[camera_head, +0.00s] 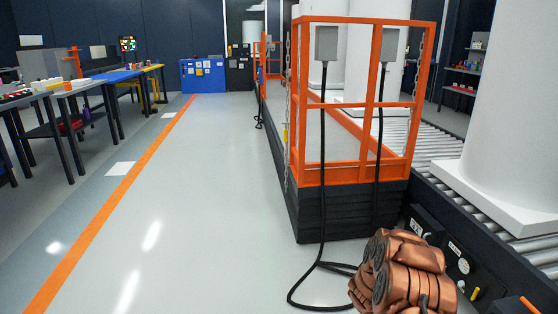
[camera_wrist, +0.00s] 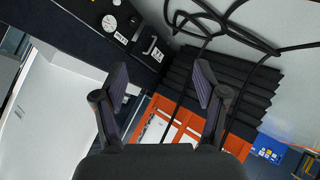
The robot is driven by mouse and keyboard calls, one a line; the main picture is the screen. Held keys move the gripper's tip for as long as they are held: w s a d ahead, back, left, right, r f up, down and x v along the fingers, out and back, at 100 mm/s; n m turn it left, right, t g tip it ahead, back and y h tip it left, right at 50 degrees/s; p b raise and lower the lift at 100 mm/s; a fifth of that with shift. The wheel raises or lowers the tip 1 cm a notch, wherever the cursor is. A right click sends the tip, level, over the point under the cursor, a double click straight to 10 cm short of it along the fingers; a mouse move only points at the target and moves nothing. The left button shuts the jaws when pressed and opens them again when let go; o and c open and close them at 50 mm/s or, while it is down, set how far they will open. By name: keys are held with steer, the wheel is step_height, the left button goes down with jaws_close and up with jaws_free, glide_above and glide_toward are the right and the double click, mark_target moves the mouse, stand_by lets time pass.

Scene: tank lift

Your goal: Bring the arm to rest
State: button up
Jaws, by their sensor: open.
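My gripper (camera_wrist: 160,84) shows in the wrist view with its two dark fingers wide apart. Nothing is between them. My copper-coloured arm (camera_head: 402,276) is folded at the lower right of the head view, in front of the lift platform and beside the conveyor's dark side. The gripper's fingers cannot be made out in the head view. The lift platform (camera_head: 345,174) has orange rails and a black bellows base (camera_head: 340,212). In the tilted wrist view the black bellows (camera_wrist: 225,85) and orange rails lie beyond the fingers, apart from them.
A roller conveyor (camera_head: 435,150) with white tanks (camera_head: 508,100) runs along the right. Black cables (camera_head: 322,270) loop on the floor by the platform. Workbenches (camera_head: 75,88) line the left. A blue cabinet (camera_head: 203,75) stands at the back. The floor (camera_head: 190,190) between is clear.

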steer(key=w+a+r+n+t+y, duration=0.1)
steer(key=a+r+y, duration=0.3)
steer(key=a, duration=0.5)
steer(key=w+a+r+y, duration=0.1)
steer(key=a+r+y, duration=0.2)
steer(key=a+r, duration=0.5)
steer(key=s+a+r+n+g+y, duration=0.1)
steer(key=s+a+r+y, duration=0.1)
steer(key=s+a+r, duration=0.3)
steer(key=s+a+r+n+g+y, duration=0.1)
steer(key=s+a+r+y, duration=0.15)
steer(key=s+a, duration=0.4)
steer(key=s+d+r+g+h, duration=0.1)
steer(key=s+r+g, duration=0.25)
steer(key=s, duration=0.85)
steer(key=s+r+g+h, duration=0.15)
steer(key=s+r, duration=0.25)
steer(key=s, duration=0.8)
steer(key=s+d+r+g+h, duration=0.1)
steer(key=s+r+g, duration=0.25)
steer(key=s, duration=0.85)
step_height(320, 180, up, 27)
steer(key=t+p, duration=0.1)
steer(key=p, duration=2.4)
steer(key=shift+s+a, duration=0.15)
steer(key=shift+a, duration=0.1)
steer(key=shift+t, duration=0.25)
